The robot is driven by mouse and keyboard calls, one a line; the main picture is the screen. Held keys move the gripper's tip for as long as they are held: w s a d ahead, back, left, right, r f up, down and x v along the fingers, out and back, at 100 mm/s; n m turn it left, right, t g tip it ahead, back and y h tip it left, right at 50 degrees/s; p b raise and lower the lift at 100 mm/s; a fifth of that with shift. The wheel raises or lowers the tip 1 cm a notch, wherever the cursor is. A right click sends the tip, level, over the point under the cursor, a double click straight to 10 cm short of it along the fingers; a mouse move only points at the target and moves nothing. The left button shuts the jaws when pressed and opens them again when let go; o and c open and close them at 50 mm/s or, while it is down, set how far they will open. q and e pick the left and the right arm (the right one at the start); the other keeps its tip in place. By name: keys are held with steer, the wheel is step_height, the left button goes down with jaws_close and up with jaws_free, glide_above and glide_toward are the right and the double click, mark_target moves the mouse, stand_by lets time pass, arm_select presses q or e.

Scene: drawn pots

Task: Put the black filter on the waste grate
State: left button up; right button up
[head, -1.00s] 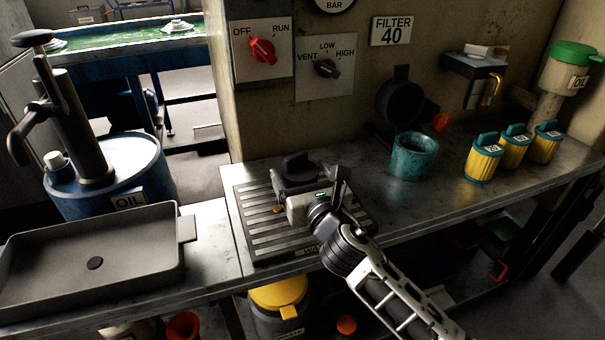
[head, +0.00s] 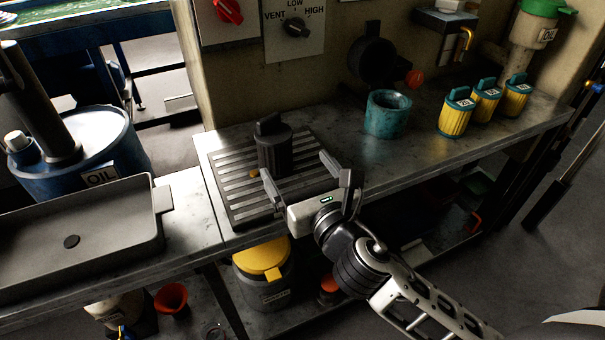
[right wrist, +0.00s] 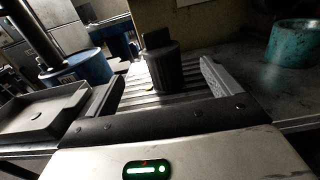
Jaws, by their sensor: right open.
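The black filter (head: 274,148) stands upright on the slatted waste grate (head: 228,190), toward its far middle. It also shows in the right wrist view (right wrist: 165,68), between and beyond the finger tips. My right gripper (head: 300,172) is open and empty at the near side of the grate, with its fingers pointing toward the filter and apart from it. In the right wrist view its two fingers (right wrist: 160,90) stand wide to either side. My left gripper is not in view.
A teal cup (head: 387,118) and several yellow filters (head: 457,112) stand on the bench to the right. A grey tray (head: 110,225) and a blue oil drum (head: 75,150) are on the left. A yellow-lidded bin (head: 262,262) stands below the bench.

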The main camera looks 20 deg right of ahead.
steer(key=s+a+f+m+g+y, duration=0.1)
steer(key=s+f+m, duration=0.3)
steer(key=m, duration=0.7)
steer(key=s+a+f+m+g+y, duration=0.1)
steer(key=s+f+m+g, duration=0.2)
steer(key=s+f+m, duration=0.2)
steer(key=s+f+m+g+y, duration=0.1)
steer(key=s+f+m+g, duration=0.2)
steer(key=f+m, duration=0.6)
steer(key=s+m, duration=0.2)
steer(key=m, duration=0.7)
steer(key=shift+a+f, duration=0.25)
steer(key=shift+a, duration=0.15)
steer(key=shift+s, duration=0.1)
